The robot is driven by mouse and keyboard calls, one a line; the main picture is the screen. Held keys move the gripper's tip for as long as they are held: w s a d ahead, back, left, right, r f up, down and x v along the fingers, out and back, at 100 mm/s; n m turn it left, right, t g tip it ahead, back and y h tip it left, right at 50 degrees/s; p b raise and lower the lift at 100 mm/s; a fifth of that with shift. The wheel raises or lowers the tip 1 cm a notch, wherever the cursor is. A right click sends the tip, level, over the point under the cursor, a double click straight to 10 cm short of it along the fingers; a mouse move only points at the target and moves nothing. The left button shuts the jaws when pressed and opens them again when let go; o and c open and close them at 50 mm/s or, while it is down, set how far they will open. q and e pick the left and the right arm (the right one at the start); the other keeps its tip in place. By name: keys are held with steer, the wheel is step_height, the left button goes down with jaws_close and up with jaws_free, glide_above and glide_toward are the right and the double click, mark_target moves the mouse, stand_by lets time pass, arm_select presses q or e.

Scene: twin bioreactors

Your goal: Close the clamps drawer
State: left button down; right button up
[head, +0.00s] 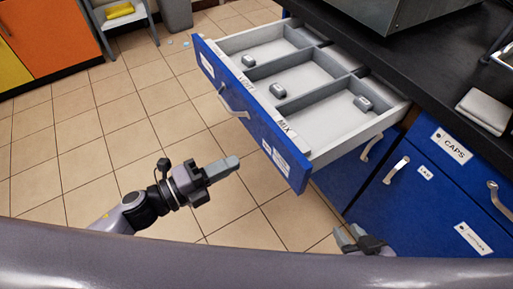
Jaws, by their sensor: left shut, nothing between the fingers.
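The clamps drawer (272,128) is pulled out from under the black counter. Its blue front has a silver handle (233,106) and faces left. Inside are light grey compartments with small grey clamps (277,90), one in each of three compartments. My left gripper (230,164) is shut and empty, left of the drawer front's near part and apart from it in the picture. My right gripper (350,235) is at the bottom, below the drawer's near corner. Its two fingertips look parted, with nothing visible between them; its arm is mostly hidden.
A black counter (420,100) runs along the right with a folded grey cloth (484,110) on it. Blue drawers, one labelled CAPS (452,146), are below it. Open tiled floor (130,110) lies left of the drawer. An orange cabinet (45,30) and a small rack stand at the far left.

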mark_target(269, 145)
arm_select(q)
steer(key=x, duration=0.7)
steer(key=shift+w+d, duration=0.15)
steer(key=shift+d, duration=0.05)
arm_select(e)
steer(key=shift+s, duration=0.15)
